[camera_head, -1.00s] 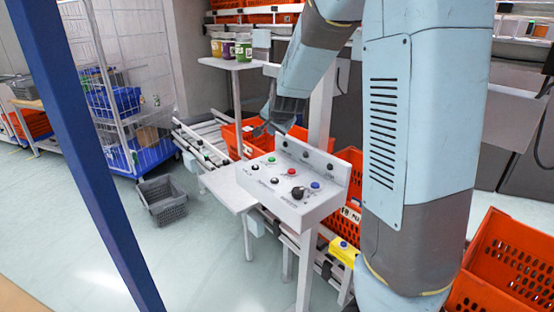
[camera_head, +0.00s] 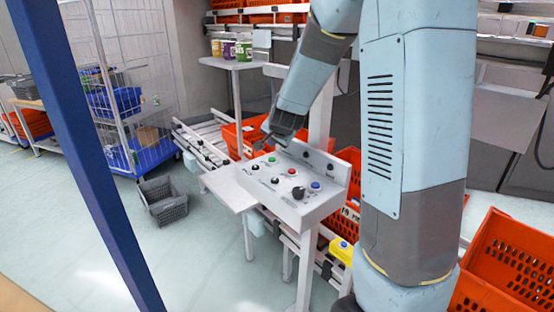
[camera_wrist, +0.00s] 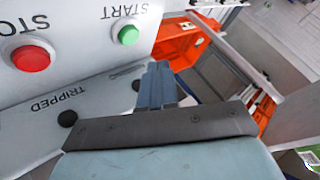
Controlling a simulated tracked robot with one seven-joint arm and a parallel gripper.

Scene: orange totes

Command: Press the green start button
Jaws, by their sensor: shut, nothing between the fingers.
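The green start button (camera_head: 271,159) sits at the upper left of the light grey control panel (camera_head: 262,186). In the wrist view the green button (camera_wrist: 128,34) shows beside the word START, upside down. My gripper (camera_head: 262,145) is just above and behind the panel's far left corner, close to the green button. In the wrist view its fingers (camera_wrist: 158,72) are together and empty, with their tips below and right of the green button. A gap shows between them and the button in that picture; the exact distance is hard to tell.
A red stop button (camera_wrist: 31,57) is beside the green one. The panel also carries a blue button (camera_head: 315,185), a black knob (camera_head: 298,193) and several small black buttons. A raised back plate (camera_head: 318,162) stands behind. Orange totes (camera_head: 510,265) surround the panel stand.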

